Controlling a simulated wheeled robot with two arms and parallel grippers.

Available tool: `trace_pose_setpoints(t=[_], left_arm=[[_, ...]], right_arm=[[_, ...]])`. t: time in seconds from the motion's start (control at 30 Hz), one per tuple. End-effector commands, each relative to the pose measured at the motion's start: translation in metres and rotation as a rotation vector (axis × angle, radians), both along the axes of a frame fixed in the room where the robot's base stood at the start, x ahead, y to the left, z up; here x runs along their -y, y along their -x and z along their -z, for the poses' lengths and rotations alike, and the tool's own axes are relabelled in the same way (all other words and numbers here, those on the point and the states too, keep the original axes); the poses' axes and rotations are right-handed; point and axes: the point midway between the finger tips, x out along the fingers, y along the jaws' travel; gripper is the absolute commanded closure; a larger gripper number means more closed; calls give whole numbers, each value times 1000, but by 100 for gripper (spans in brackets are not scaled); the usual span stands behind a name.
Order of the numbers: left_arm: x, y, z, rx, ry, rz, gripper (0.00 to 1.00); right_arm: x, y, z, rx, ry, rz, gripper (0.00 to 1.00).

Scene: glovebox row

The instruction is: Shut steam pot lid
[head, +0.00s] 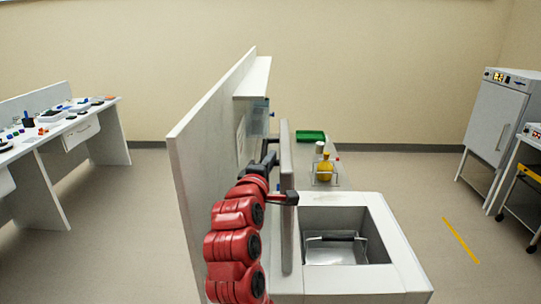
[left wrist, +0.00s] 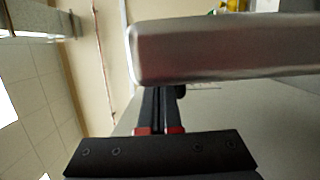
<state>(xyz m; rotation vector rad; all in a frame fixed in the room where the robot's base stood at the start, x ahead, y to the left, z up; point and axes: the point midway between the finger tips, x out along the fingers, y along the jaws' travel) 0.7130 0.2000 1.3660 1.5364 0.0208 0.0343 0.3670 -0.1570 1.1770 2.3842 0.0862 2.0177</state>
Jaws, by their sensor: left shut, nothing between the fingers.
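The steam pot (head: 408,262) is a white box with an open grey well, at the lower middle of the head view. Its lid (head: 287,225) stands upright along the left side of the well, seen nearly edge-on. It also shows in the left wrist view as a grey slab (left wrist: 225,48) across the top. My left gripper (head: 270,160) is beside the lid's left face, at the end of the red arm. Its fingers (left wrist: 160,105) are shut and empty, with their tips close to the slab; contact is unclear. My right gripper is not in view.
A tall grey panel (head: 205,150) with a shelf stands just left of my arm. A metal basket (head: 330,254) sits in the well. Open floor lies to the right.

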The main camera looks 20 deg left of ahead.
Motion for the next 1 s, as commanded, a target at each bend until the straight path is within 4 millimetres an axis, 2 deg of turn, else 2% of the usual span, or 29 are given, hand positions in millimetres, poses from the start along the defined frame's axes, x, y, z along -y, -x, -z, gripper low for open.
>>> trace_pose_setpoints(t=[0.27,0.47,0.67,0.77,1.0], left_arm=[[0,0,0,0,-2,0,100],[13,-4,-2,-8,-39,3,100],[49,-13,-5,-35,-142,8,100],[74,-20,-4,-56,-218,8,100],[143,-39,11,-120,-434,7,100]], right_arm=[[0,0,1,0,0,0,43],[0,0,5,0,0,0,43],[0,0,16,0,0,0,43],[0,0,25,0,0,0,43],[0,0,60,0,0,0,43]])
